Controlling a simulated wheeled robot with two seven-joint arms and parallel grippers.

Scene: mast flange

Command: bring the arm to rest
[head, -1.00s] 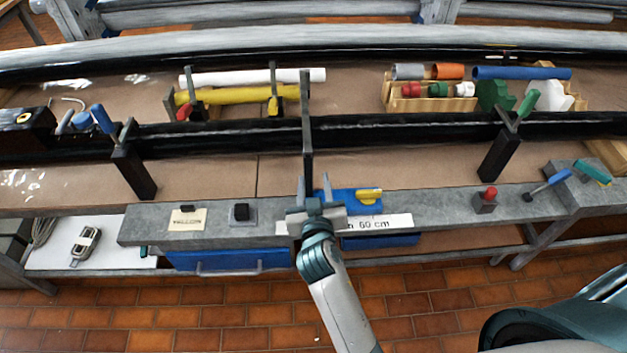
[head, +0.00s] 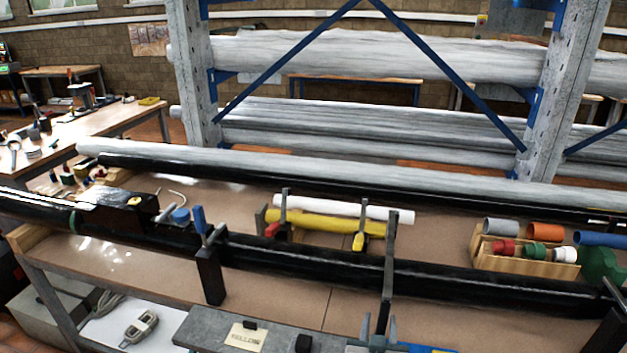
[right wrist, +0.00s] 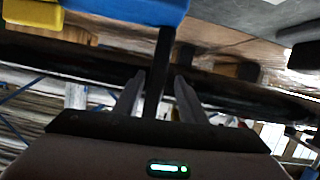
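My right gripper (head: 379,330) shows at the bottom edge in the head view, fingers pointing up, beside the foot of a dark upright clamp bar (head: 390,255). In the right wrist view its two fingers (right wrist: 158,98) stand apart, with the dark bar (right wrist: 160,60) seen between them. I see nothing held; whether the fingers touch the bar I cannot tell. Most of the right arm is cut off below the head view. My left gripper is in neither view.
A long black mast tube (head: 300,262) runs across the bench. A yellow tube (head: 325,223) and a white tube (head: 345,206) lie behind it. A wooden box (head: 525,264) of coloured pieces stands right. A grey shelf (head: 200,330) with a yellow label lies in front.

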